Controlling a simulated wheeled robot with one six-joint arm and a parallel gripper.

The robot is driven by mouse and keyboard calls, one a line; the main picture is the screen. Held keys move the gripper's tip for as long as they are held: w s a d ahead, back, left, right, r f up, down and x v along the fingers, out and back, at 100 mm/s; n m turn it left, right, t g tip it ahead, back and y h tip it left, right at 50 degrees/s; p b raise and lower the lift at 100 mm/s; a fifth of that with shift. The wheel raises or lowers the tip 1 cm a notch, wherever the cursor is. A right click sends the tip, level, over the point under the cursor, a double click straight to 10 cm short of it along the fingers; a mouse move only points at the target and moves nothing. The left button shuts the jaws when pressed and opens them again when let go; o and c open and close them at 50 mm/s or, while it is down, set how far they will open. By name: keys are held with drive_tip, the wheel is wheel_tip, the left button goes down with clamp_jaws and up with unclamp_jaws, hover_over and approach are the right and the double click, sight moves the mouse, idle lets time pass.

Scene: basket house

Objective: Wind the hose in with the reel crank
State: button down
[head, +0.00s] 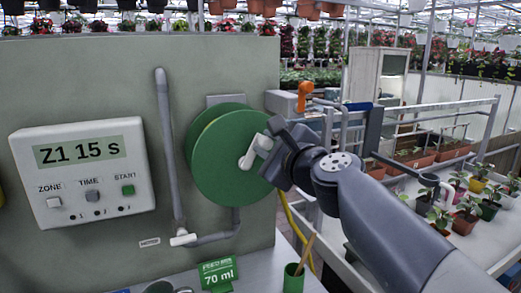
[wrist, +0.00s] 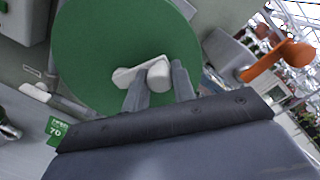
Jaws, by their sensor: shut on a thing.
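The green hose reel (head: 215,160) is mounted on the grey-green wall panel. Its white crank (head: 249,158) sticks out from the disc, on the right side in the head view. In the wrist view the crank's arm (wrist: 125,76) lies across the green disc (wrist: 110,40), and its knob (wrist: 158,74) is between my fingers. My gripper (wrist: 160,85) is shut on the crank knob. A yellow hose (head: 295,225) hangs below the reel, partly hidden behind my gripper and arm.
A control box (head: 85,170) reading "Z1 15 s" is on the panel at left. A grey pipe (head: 167,150) with a white valve handle (head: 183,238) runs beside the reel. A green "70 ml" sign (head: 217,275) and green cup (head: 294,278) stand below. Potted plants (head: 465,215) are at right.

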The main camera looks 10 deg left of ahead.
drive_tip(key=f+m+b, duration=0.2)
drive_tip(key=f+m, duration=0.1)
drive_tip(key=m, duration=0.4)
drive_tip(key=f+m+b, duration=0.3)
drive_tip(key=f+m, duration=0.1)
drive_tip(key=m, duration=0.4)
drive_tip(key=f+m+t+b, duration=0.1)
drive_tip(key=f+m, duration=0.3)
drive_tip(key=m, duration=0.4)
drive_tip(key=shift+w+d+b, duration=0.15)
drive_tip(key=shift+d+b, duration=0.1)
drive_tip(key=shift+b, duration=0.5)
drive_tip(key=m, duration=0.1)
drive_tip(key=a+m+b, duration=0.1)
drive_tip(key=shift+s+f+m, duration=0.2)
drive_tip(key=shift+s+m, duration=0.1)
drive_tip(key=shift+m, duration=0.1)
drive_tip(key=shift+s+a+f+m+t, duration=0.15)
drive_tip(key=shift+a+m, duration=0.1)
drive_tip(key=shift+m, duration=0.4)
drive_tip(key=shift+s+a+r+m+t, duration=0.1)
drive_tip(key=shift+s+a+m, duration=0.15)
drive_tip(key=shift+m, duration=0.45)
drive_tip(key=shift+s+a+f+m+t, duration=0.1)
drive_tip(key=shift+a+m, duration=0.2)
drive_tip(key=shift+m, duration=0.35)
drive_tip(key=c, duration=1.2)
unclamp_jaws()
